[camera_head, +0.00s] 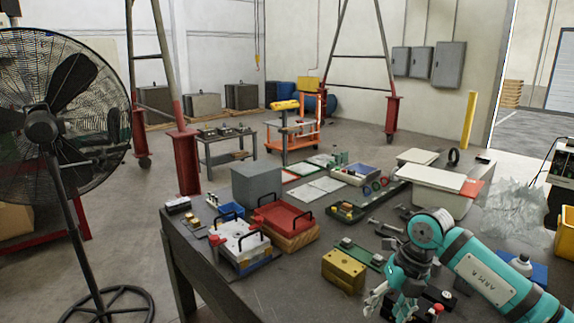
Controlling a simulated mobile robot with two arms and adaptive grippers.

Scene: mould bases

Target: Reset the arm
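My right arm comes in from the right in teal and grey, reaching over the front of the dark workbench (215,275). My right gripper (376,299) hangs low at the bench's front, just right of a yellow block (344,270). Its silver fingers are small and partly overlapped by the wrist, so I cannot tell whether they are open or shut. I see nothing clearly held in it. My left arm and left gripper are not in view.
White mould base (238,246) and red mould base (284,222) with black handles stand at the bench's left. A grey block (257,185) is behind them. A white-lidded bin (437,190) and crumpled clear plastic (515,215) are at right. A fan (50,130) stands left.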

